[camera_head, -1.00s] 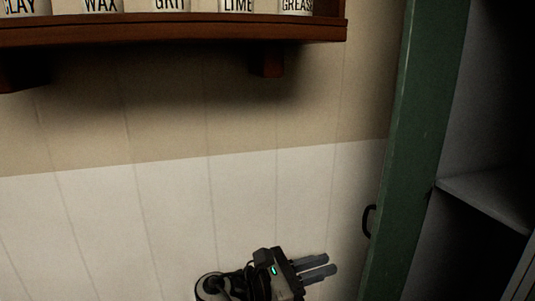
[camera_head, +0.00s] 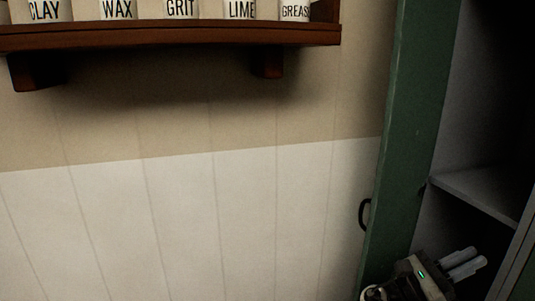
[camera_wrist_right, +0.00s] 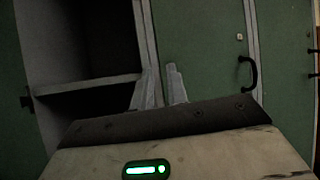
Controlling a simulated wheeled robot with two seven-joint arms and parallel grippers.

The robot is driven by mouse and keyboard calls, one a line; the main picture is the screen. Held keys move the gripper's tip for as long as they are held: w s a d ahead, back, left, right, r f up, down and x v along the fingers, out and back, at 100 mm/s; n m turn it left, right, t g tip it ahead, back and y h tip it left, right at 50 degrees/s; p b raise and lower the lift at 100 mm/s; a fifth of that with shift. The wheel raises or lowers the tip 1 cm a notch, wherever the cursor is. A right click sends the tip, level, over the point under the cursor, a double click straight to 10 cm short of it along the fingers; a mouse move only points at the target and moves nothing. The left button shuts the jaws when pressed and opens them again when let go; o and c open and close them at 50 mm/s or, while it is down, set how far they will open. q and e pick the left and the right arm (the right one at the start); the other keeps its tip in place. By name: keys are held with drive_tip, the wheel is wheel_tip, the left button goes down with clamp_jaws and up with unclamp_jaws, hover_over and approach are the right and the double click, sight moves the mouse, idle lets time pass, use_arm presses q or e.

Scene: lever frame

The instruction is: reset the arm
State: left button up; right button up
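My right gripper (camera_head: 465,263) is at the lower right of the head view, in front of the open green cabinet. Its two fingers point right and show a narrow gap with nothing between them. In the right wrist view the fingers (camera_wrist_right: 160,86) also stand apart and empty, facing the cabinet front. My left gripper is not in view. I see no lever or other arm that the task could mean in these frames.
A green cabinet door (camera_head: 405,130) with a dark handle (camera_head: 364,214) stands beside a grey inner shelf (camera_head: 480,194). The wrist view shows a closed green door (camera_wrist_right: 205,60) with a black handle (camera_wrist_right: 248,73). A wooden wall shelf (camera_head: 170,36) holds several labelled pots.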

drive_tip(key=s+d+r+m+g+h, duration=0.35)
drive_tip(key=d+r+g, duration=0.2)
drive_tip(key=d, duration=0.65)
drive_tip(key=f+n+t+y, duration=0.2)
drive_tip(key=f+t, duration=0.2)
drive_tip(key=f+n+t+y, duration=0.1)
drive_tip(key=f+t+y, duration=0.2)
drive_tip(key=f, duration=0.1)
drive_tip(key=d+f+n+t+y, duration=0.1)
drive_tip(key=f+n+t+y, duration=0.1)
drive_tip(key=f+t, duration=0.2)
drive_tip(key=shift+s+d+f+n+t+y, duration=0.1)
drive_tip(key=shift+s+f+n+t+y, duration=0.05)
drive_tip(key=shift+f+n+t+y, duration=0.15)
drive_tip(key=s+a+f+m+t+y, duration=0.1)
drive_tip(key=s+a+f+m+y, duration=0.25)
drive_tip(key=a+f+y, duration=0.5)
drive_tip(key=s+a+f+m+t+y, duration=0.2)
drive_tip(key=s+a+f+y, duration=0.3)
drive_tip(key=a+f+y, duration=0.4)
drive_tip(key=s+a+r+m+t+y, duration=0.1)
drive_tip(key=s+a+r+m+y, duration=0.1)
drive_tip(key=a+m, duration=0.4)
drive_tip(key=s+a+r+m+y+p, duration=0.1)
drive_tip(key=s+a+r+m+y, duration=0.2)
drive_tip(key=a+m, duration=0.4)
drive_tip(key=s+a+y, duration=0.1)
drive_tip(key=a, duration=0.6)
drive_tip(key=shift+s+r+t, duration=0.2)
drive_tip(key=shift+s+t, duration=0.15)
